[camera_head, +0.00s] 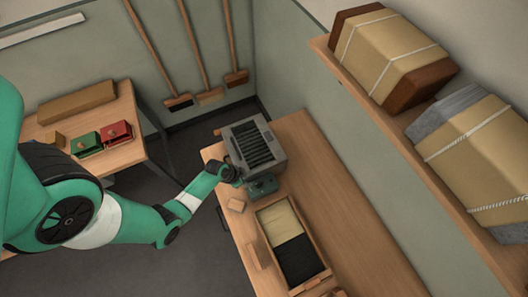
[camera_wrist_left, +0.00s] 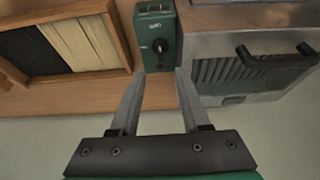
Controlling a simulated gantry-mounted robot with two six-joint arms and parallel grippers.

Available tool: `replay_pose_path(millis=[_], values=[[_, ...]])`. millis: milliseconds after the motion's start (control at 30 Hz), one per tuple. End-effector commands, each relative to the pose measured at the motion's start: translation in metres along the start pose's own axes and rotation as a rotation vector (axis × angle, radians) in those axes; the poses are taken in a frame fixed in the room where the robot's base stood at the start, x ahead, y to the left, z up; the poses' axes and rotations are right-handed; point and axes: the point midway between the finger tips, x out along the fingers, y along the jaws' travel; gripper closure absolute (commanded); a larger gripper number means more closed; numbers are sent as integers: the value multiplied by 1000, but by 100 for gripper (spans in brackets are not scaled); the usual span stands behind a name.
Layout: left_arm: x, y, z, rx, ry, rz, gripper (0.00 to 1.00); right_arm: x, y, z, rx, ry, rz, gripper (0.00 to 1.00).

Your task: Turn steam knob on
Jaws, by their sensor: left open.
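A small green box (camera_wrist_left: 172,62) with a black steam knob (camera_wrist_left: 160,46) on its face is at the top middle of the left wrist view. The box also shows in the head view (camera_head: 263,187), on the bench by the metal steamer (camera_head: 276,137). In the wrist view the metal steamer (camera_wrist_left: 220,42) stands right of the box. My left gripper (camera_wrist_left: 157,84) is open and empty, its two fingertips pointing at the box just below the knob. I cannot tell whether they touch the box. In the head view the left gripper (camera_head: 236,176) is by the steamer's near corner. My right gripper is not in view.
A dark handle (camera_wrist_left: 275,60) sticks out from the steamer. A wall shelf (camera_head: 400,140) with wrapped bundles overhangs at right.

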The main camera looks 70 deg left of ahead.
Motion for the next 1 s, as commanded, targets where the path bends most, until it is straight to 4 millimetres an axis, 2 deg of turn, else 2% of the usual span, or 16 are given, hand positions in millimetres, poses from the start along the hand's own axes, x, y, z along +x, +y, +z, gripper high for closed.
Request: replay_pose_path(millis=[167,267,467,700,800,1000], values=[[10,-1,-1,4,3,-1,54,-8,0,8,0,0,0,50],[27,-1,0,5,4,-2,54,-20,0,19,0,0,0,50],[73,-1,1,6,4,-2,54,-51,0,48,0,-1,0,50],[109,-1,-3,5,5,-2,54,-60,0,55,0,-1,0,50],[116,-1,-3,5,5,-2,54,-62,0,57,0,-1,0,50],[116,-1,-4,5,5,-2,54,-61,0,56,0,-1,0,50]])
